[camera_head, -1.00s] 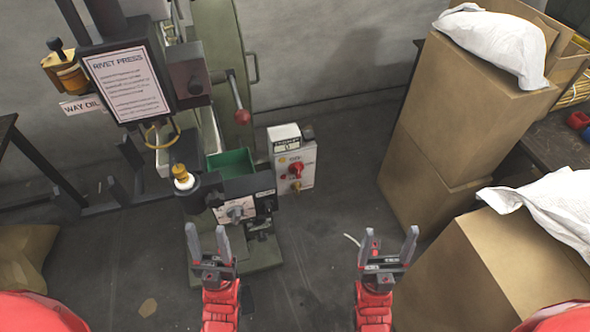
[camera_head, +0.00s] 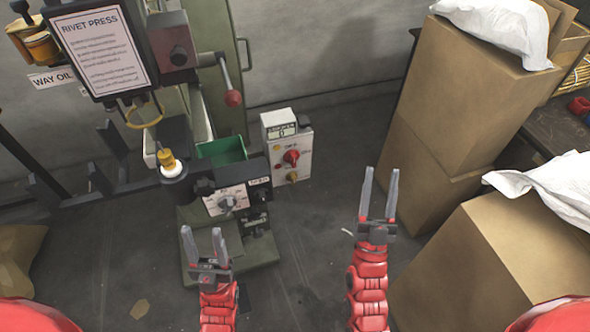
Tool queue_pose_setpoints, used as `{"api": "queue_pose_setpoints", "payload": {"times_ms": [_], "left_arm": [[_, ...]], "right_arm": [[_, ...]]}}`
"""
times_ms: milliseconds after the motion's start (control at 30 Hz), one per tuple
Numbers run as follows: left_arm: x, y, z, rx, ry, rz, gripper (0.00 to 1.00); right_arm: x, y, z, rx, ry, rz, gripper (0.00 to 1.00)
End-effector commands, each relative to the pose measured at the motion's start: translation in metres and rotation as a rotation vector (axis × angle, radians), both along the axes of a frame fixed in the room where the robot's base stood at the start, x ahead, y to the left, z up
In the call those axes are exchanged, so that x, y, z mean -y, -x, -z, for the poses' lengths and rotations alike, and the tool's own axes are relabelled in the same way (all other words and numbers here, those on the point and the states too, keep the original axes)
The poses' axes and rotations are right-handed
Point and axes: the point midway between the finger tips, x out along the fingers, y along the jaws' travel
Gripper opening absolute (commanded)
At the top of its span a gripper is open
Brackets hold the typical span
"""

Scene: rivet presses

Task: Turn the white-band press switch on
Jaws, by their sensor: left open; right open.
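The rivet press stands at the left, with a sign panel (camera_head: 100,48) reading RIVET PRESS. On its right side is a white control box (camera_head: 290,160) with a red rotary switch (camera_head: 291,156), a small yellow part below it and a counter display (camera_head: 282,131) on top. A grey dial (camera_head: 227,202) sits on the press's front plate. My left gripper (camera_head: 204,243) is open and empty, low in front of the press base. My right gripper (camera_head: 379,193) is open and empty, to the right of and apart from the control box.
Tall cardboard boxes (camera_head: 450,110) stand at the right, with white sacks (camera_head: 500,28) on top. A nearer box (camera_head: 490,260) fills the lower right. A lever with a red knob (camera_head: 233,98) and a green bin (camera_head: 221,151) are on the press. Floor between the box and my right gripper is clear.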

Motion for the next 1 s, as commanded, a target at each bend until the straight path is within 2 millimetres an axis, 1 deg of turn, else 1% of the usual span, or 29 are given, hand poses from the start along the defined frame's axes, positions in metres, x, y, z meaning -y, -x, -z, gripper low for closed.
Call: {"api": "queue_pose_setpoints", "payload": {"times_ms": [33,67,100,167,200,267,300,400,500,600,733,867,967,1000], "left_arm": [[0.0,0.0,0.022,0.0,0.0,0.0,0.5],[0.0,0.0,0.029,0.0,0.0,0.0,0.5],[0.0,0.0,0.037,0.0,0.0,0.0,0.5],[0.0,0.0,0.049,0.0,0.0,0.0,0.5],[0.0,0.0,0.057,0.0,0.0,0.0,0.5],[0.0,0.0,0.069,0.0,0.0,0.0,0.5],[0.0,0.0,0.076,0.0,0.0,0.0,0.5],[0.0,0.0,0.089,0.0,0.0,0.0,0.5],[0.0,0.0,0.098,0.0,0.0,0.0,0.5],[0.0,0.0,0.101,0.0,0.0,0.0,0.5],[0.0,0.0,0.103,0.0,0.0,0.0,0.5],[0.0,0.0,0.108,0.0,0.0,0.0,0.5],[0.0,0.0,0.113,0.0,0.0,0.0,0.5],[0.0,0.0,0.111,0.0,0.0,0.0,0.5]], "right_arm": [[-0.003,-0.013,0.026,-0.082,-0.01,-0.011,0.5],[-0.005,-0.021,0.036,-0.138,-0.015,-0.019,0.5],[-0.011,-0.032,0.052,-0.219,-0.016,-0.037,0.5],[-0.021,-0.044,0.073,-0.328,-0.014,-0.07,0.5],[-0.029,-0.051,0.089,-0.402,-0.008,-0.099,0.5],[-0.045,-0.057,0.109,-0.501,0.01,-0.148,0.5],[-0.055,-0.059,0.123,-0.563,0.025,-0.182,0.5],[-0.081,-0.057,0.151,-0.692,0.07,-0.267,0.5],[-0.1,-0.051,0.168,-0.775,0.114,-0.332,0.5],[-0.112,-0.046,0.178,-0.824,0.146,-0.371,0.5],[-0.118,-0.047,0.18,-0.839,0.158,-0.386,0.5],[-0.122,-0.06,0.18,-0.837,0.156,-0.387,0.5],[-0.127,-0.075,0.179,-0.833,0.156,-0.389,0.5],[-0.129,-0.084,0.176,-0.834,0.155,-0.387,0.5]]}}
